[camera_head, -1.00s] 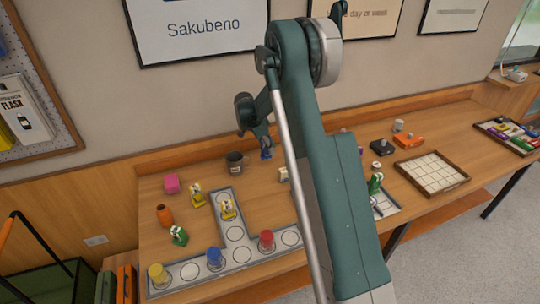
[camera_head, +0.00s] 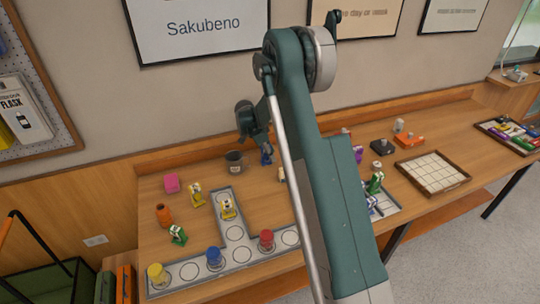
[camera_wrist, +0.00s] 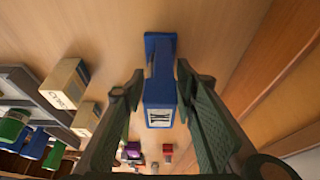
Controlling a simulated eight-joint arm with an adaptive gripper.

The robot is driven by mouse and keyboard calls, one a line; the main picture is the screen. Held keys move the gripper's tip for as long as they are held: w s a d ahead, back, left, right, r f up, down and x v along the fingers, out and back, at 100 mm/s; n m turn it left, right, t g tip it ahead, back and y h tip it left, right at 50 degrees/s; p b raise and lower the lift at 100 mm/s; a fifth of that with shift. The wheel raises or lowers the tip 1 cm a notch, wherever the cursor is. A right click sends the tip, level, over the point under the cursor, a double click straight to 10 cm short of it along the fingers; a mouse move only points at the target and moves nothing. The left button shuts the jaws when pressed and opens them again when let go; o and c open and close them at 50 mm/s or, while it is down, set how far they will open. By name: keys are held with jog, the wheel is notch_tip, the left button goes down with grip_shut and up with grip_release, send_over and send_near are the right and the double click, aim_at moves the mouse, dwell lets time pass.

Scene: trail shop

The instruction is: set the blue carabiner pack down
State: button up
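The blue carabiner pack (camera_head: 266,157) is at the back of the table, just right of a dark mug. In the wrist view the pack (camera_wrist: 160,92) lies between the two fingers, its pale label facing the camera and its far end reaching past the fingertips. My gripper (camera_wrist: 160,72) is closed around its sides, and it also shows in the head view (camera_head: 262,141) just above the pack. The wood surface lies behind the pack; I cannot tell whether its lower end touches it.
The dark mug (camera_head: 234,161) stands close to the left. Cream boxes (camera_wrist: 66,84) stand to the left in the wrist view. Bare wood surrounds the pack's far end.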

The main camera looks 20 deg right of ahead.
aim_at(261, 147)
jog(key=shift+r, duration=0.1)
dwell(0.3)
jog(key=p+v, duration=0.1)
jog(key=v, duration=1.1)
jog(key=shift+r, duration=0.1)
dwell(0.4)
jog(key=shift+a+r, duration=0.1)
